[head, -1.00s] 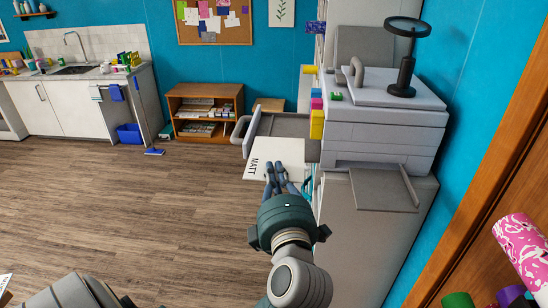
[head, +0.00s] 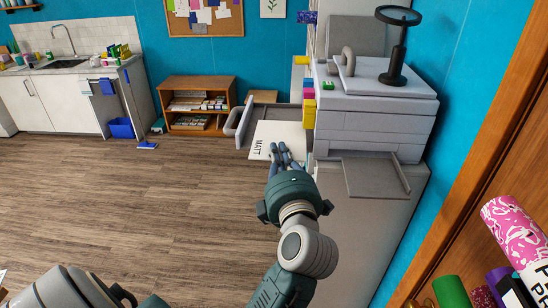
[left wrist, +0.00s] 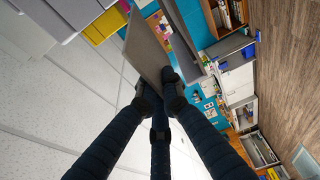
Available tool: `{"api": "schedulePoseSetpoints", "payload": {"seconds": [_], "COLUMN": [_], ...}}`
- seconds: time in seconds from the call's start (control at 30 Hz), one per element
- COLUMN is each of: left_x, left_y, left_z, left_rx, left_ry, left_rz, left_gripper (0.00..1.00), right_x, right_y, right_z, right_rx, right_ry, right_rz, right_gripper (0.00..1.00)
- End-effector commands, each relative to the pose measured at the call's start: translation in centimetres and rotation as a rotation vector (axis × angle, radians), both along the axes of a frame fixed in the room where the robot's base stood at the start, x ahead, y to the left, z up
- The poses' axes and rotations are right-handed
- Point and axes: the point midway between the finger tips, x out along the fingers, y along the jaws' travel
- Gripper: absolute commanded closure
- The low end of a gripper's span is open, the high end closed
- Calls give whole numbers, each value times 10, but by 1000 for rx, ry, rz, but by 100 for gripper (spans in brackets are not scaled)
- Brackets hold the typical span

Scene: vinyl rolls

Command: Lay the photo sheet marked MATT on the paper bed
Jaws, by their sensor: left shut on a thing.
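The white photo sheet (head: 284,136) has the word MATT along its left side. My left gripper (head: 284,158) is shut on the near edge of the sheet and holds it out in front. My right gripper is not in view.
A grey shelf (head: 374,176) juts from the printer's near side. A magnifier on a stand (head: 397,45) and coloured cartridges (head: 309,105) are on the printer. Vinyl rolls (head: 520,235) stand at the lower right.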

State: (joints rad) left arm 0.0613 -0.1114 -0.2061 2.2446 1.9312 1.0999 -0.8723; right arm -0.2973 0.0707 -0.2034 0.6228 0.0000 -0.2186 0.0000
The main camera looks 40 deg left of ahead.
Motion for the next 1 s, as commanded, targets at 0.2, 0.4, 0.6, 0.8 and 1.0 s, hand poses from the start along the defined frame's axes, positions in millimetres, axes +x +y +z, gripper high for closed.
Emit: {"api": "schedulePoseSetpoints", "payload": {"seconds": [0.2,0.4,0.6,0.8,1.0], "left_x": [18,30,40,50,56], "left_y": [2,7,13,19,23], "left_z": [1,-9,-20,-30,-40], "left_rx": [0,1,1,1,-1], "left_ry": [-1,1,1,0,1], "left_rz": [1,1,1,1,1], "left_gripper": [100,100,100,100,100], "right_x": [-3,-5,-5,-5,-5], "right_y": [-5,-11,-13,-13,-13], "right_z": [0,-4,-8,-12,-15], "right_rx": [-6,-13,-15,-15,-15], "right_ry": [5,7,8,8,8], "right_rz": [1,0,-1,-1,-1], "right_gripper": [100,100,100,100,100]}}
